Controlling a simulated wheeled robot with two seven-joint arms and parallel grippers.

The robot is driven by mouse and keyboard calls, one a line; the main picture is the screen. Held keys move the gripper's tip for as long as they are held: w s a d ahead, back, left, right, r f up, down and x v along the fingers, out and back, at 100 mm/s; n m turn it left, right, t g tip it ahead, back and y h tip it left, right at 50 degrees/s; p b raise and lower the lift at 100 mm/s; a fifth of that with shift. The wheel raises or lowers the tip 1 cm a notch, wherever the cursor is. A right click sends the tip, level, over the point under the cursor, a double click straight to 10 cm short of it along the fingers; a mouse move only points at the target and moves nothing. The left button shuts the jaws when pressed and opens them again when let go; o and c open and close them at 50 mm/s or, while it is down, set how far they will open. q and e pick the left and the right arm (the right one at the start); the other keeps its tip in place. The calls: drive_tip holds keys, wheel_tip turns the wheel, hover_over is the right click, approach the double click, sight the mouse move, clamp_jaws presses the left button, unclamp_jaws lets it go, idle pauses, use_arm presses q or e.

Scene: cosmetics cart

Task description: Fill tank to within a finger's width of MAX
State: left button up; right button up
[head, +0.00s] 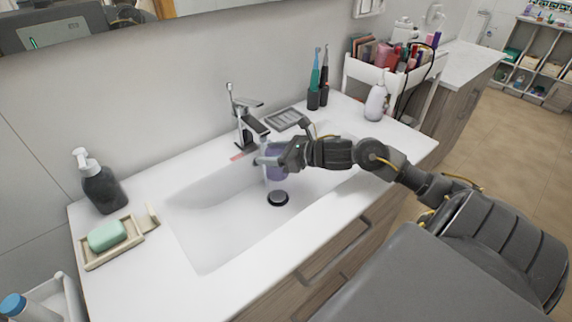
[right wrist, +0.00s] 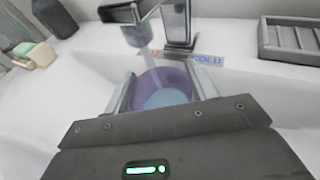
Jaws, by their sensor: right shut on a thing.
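The translucent purple tank (head: 277,173) is held over the sink basin (head: 215,225), below the faucet (head: 247,122). My right gripper (head: 268,158) is shut on it, with a finger on each side in the right wrist view (right wrist: 164,92). In that view the faucet spout (right wrist: 136,36) stands above the tank's open top, and a pale stream of water (right wrist: 148,62) runs down into the tank (right wrist: 178,80). Pale liquid shows inside; its level against a MAX mark cannot be read. My left gripper is not in view.
A black drain (head: 278,198) lies in the basin below the tank. A soap dish (head: 128,246) and a dark pump bottle (head: 101,185) stand at the left. A slatted tray (head: 287,118), toothbrushes (head: 319,85) and a white dispenser (head: 375,102) stand behind and right.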

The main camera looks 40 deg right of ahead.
drive_tip(key=shift+s+d+f, duration=0.15)
drive_tip(key=shift+s+d, duration=0.55)
drive_tip(key=shift+s, duration=0.3)
drive_tip(key=shift+s+d+b, duration=0.2)
drive_tip(key=shift+s+b, duration=0.1)
drive_tip(key=shift+b, duration=0.05)
drive_tip(key=shift+r, duration=0.2)
drive_tip(key=s+d+r+p, duration=0.2)
drive_tip(key=s+r+p, duration=0.2)
drive_tip(key=r, duration=0.2)
drive_tip(key=shift+d, duration=0.4)
drive_tip(key=s+a+f+n+g+y, duration=0.1)
drive_tip(key=a+n+g+y, duration=0.1)
drive_tip(key=a, duration=0.8)
drive_tip(key=s+a+f+n+g+y, duration=0.1)
drive_tip(key=s+a+n+g+y, duration=0.1)
drive_tip(key=a, duration=0.8)
drive_tip(key=shift+n+g+y, duration=0.4)
drive_tip(key=shift+n+y, duration=0.4)
drive_tip(key=shift+n, duration=0.1)
